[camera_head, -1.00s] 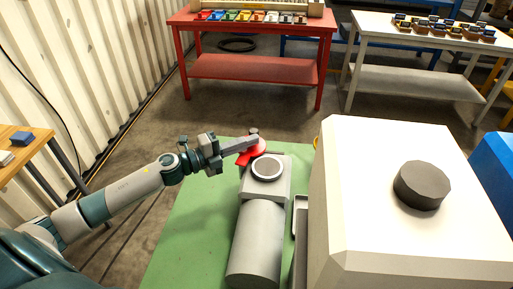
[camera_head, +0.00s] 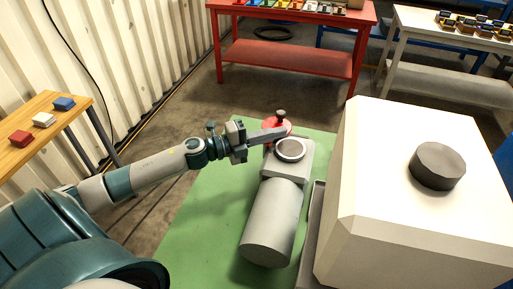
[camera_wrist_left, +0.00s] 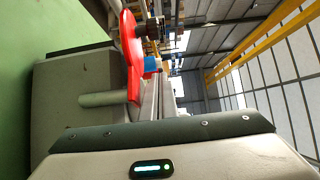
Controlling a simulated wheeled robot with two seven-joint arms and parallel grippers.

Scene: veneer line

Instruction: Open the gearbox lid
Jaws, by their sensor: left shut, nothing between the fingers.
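The gearbox (camera_head: 298,168) is a grey block with a grey cylinder (camera_head: 272,222) on its near side, standing on a green surface. A pale ring (camera_head: 290,149) surrounds the round opening on its top. The red lid (camera_head: 285,124) with a dark knob (camera_head: 280,113) is off the opening, at its far left edge. In the left wrist view the lid (camera_wrist_left: 130,45) shows nearly edge-on. My left gripper (camera_head: 285,131) is shut and empty, its fingers close to the lid and partly covering it. I cannot tell whether they touch. My right gripper is out of view.
A large white housing with a dark round knob (camera_head: 438,165) stands close on the right. A wooden table (camera_head: 30,130) with small blocks is at left. A red table (camera_head: 290,60) and a white table (camera_head: 450,80) stand behind. Green surface left of the gearbox is clear.

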